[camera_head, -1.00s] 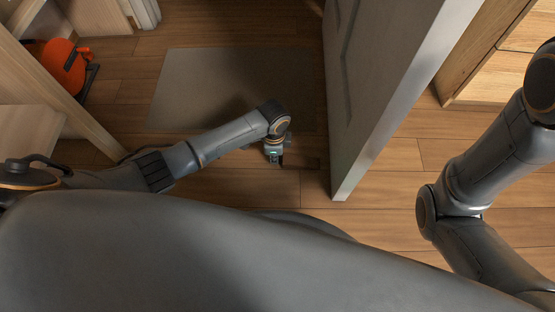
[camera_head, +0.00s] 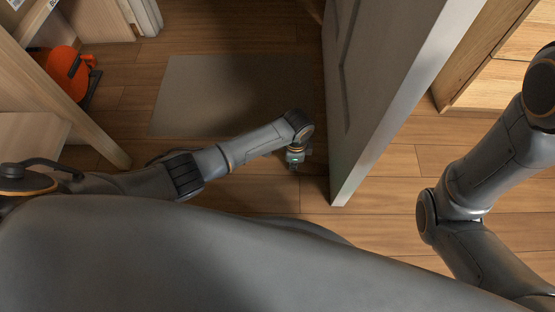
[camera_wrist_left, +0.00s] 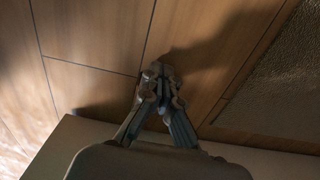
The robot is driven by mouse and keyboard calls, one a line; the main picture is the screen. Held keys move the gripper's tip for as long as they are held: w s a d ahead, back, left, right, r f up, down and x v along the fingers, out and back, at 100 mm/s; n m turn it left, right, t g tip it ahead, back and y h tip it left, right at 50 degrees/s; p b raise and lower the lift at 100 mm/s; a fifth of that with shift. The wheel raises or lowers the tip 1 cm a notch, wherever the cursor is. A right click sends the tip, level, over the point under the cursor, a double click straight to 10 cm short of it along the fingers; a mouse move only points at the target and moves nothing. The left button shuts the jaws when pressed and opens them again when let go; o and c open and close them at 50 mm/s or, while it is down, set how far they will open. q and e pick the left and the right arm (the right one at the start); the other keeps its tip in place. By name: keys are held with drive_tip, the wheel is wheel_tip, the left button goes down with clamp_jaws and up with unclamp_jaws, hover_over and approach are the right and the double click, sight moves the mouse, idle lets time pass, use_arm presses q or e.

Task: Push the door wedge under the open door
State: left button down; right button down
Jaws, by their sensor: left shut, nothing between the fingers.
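The open door (camera_head: 372,95) is a tall grey panel standing right of my left gripper in the head view. A plain pale surface (camera_wrist_left: 62,143), apparently the door, crosses the bottom of the left wrist view. My left gripper (camera_head: 293,167) points down, low over the wooden floor, a short gap left of the door's lower part. In the left wrist view its fingers (camera_wrist_left: 160,78) are together with nothing between them. I cannot make out the door wedge in either view; the gripper or door may hide it. My right arm shows at the right, its gripper out of view.
A dark flat mat (camera_head: 215,85) lies behind my left forearm; its edge also shows in the wrist view (camera_wrist_left: 285,85). An orange object (camera_head: 68,72) is by the wooden furniture at left. A wooden cabinet (camera_head: 500,65) stands right of the door. Floor in front is clear.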

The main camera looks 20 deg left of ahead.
use_arm(q)
drive_tip(key=shift+d, duration=0.2)
drive_tip(key=shift+r, duration=0.3)
wheel_tip(320, 180, up, 11)
drive_tip(key=shift+a+r, duration=0.15)
drive_tip(key=shift+r, duration=0.05)
idle(0.3)
